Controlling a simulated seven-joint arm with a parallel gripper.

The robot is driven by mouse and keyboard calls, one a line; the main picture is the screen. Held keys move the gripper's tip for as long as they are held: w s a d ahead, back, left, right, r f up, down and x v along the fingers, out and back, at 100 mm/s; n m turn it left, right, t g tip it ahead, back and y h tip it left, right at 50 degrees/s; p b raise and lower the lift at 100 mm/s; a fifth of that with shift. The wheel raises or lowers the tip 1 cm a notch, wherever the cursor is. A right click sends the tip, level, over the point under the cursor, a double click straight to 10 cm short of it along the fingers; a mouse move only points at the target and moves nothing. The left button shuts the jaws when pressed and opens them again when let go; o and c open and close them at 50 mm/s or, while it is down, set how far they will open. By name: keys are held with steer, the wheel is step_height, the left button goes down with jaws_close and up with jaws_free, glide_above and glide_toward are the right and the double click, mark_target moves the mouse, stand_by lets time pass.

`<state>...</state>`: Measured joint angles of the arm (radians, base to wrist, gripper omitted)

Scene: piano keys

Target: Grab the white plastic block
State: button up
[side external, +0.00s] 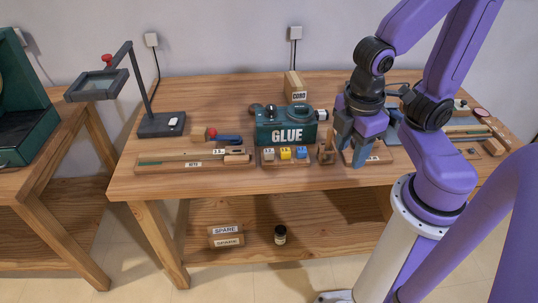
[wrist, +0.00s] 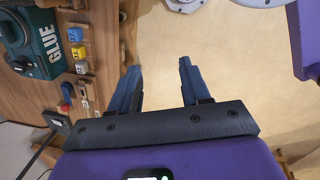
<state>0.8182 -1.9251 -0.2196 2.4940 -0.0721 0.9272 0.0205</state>
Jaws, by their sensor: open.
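A small white block (side external: 268,154) sits at the left end of a row in a low wooden holder on the bench, beside a yellow block (side external: 285,153) and a blue block (side external: 301,152). The white block also shows in the wrist view (wrist: 81,67), left of the fingers. My gripper (side external: 350,153) is right of the row, pointing down. In the wrist view my gripper (wrist: 158,68) is open and empty, with bare floor between its fingers. A second small white piece (side external: 173,122) lies on the lamp's base.
A green GLUE box (side external: 287,127) stands right behind the blocks. A small wooden piece (side external: 326,153) stands between the row and my gripper. A BITS tray (side external: 193,163) lies to the left, and a magnifier stand (side external: 160,125) behind it. The bench's front strip (side external: 250,180) is clear.

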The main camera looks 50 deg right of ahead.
steer(key=w+a+f+n+t+h, duration=0.2)
steer(key=w+f+n+t+h, duration=0.25)
steer(key=w+f+h, duration=0.5)
steer(key=n+t, duration=0.6)
steer(key=n, duration=0.4)
glide_toward(269, 154)
steer(key=shift+m, duration=0.25)
steer(key=x, duration=0.4)
steer(key=shift+w+d+r, duration=0.15)
steer(key=shift+w+r, duration=0.05)
steer(key=shift+w, duration=0.1)
steer(key=x, duration=0.4)
steer(key=shift+s+d+f, duration=0.1)
steer(key=shift+s+f, duration=0.1)
steer(key=shift+w+d+f, duration=0.2)
steer(key=shift+w+d, duration=0.25)
steer(key=shift+w, duration=0.05)
steer(key=c, duration=0.8)
